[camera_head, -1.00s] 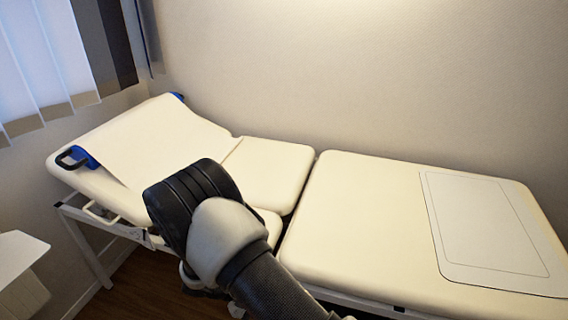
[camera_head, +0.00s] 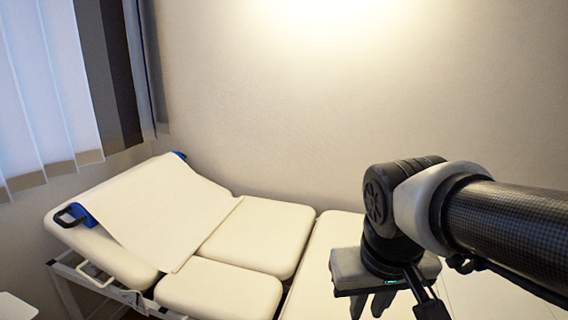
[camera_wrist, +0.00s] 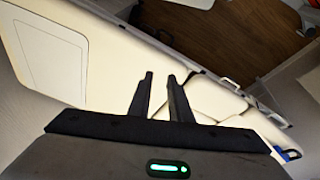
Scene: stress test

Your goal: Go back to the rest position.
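My gripper (camera_head: 376,304) hangs from the end of my dark arm at the right of the head view, in front of the cream couch (camera_head: 255,235), pointing down. Its lower end is partly cut off by the frame's bottom edge. In the wrist view my gripper (camera_wrist: 160,76) shows two dark fingers with a gap between their tips. Nothing is between them. The couch (camera_wrist: 112,68) lies beyond the fingertips; the distance to it is hard to judge.
The couch has a raised backrest with a white sheet (camera_head: 165,220) and a blue-black handle (camera_head: 75,215) at the left. A white surface (camera_head: 14,307) is at the lower left. Blinds (camera_head: 60,85) hang at the left. Wooden floor (camera_wrist: 215,35) shows behind the couch edge in the wrist view.

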